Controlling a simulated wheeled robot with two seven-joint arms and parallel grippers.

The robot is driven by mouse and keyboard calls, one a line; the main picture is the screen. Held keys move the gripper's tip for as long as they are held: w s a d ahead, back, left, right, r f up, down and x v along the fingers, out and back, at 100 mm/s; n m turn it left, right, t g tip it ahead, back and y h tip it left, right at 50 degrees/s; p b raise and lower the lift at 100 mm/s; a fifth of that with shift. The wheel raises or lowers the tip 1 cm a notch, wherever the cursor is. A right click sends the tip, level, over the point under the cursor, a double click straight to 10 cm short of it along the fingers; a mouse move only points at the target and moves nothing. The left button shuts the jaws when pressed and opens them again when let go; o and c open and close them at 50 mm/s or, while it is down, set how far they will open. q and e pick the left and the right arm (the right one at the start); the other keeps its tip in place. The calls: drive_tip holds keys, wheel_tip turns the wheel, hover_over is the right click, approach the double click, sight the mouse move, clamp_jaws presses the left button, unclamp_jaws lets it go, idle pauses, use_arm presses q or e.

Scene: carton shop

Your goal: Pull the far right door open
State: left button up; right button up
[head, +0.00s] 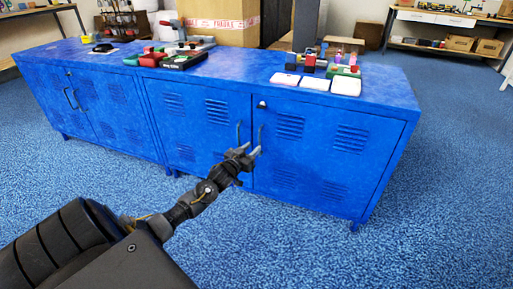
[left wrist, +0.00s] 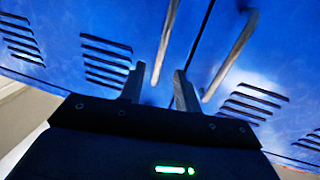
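The far right door (head: 322,150) of the blue cabinet is shut, flush with its neighbour. Its upright bar handle (head: 261,136) is near the door's left edge; the handle also shows in the left wrist view (left wrist: 166,42). The neighbouring door's handle (head: 238,133) stands just left of it and appears in the wrist view too (left wrist: 230,55). My left gripper (head: 248,152) is open at the handles' lower ends. In the wrist view an end of the far right door's handle shows between its fingers (left wrist: 159,88); contact cannot be told. My right gripper is not in view.
Two shut doors (head: 96,110) are further left. Blue carpet (head: 445,190) in front and to the right is clear.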

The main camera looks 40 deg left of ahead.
sight(256, 143)
use_arm(q)
drive_tip(key=shift+w+a+b, duration=0.15)
drive_tip(key=shift+w+b, duration=0.15)
drive_tip(key=shift+w, duration=0.75)
drive_tip(key=shift+w+a+b, duration=0.15)
drive_tip(key=shift+w+b, duration=0.1)
drive_tip(key=shift+w, duration=0.75)
drive_tip(key=shift+c, duration=0.3)
clamp_jaws()
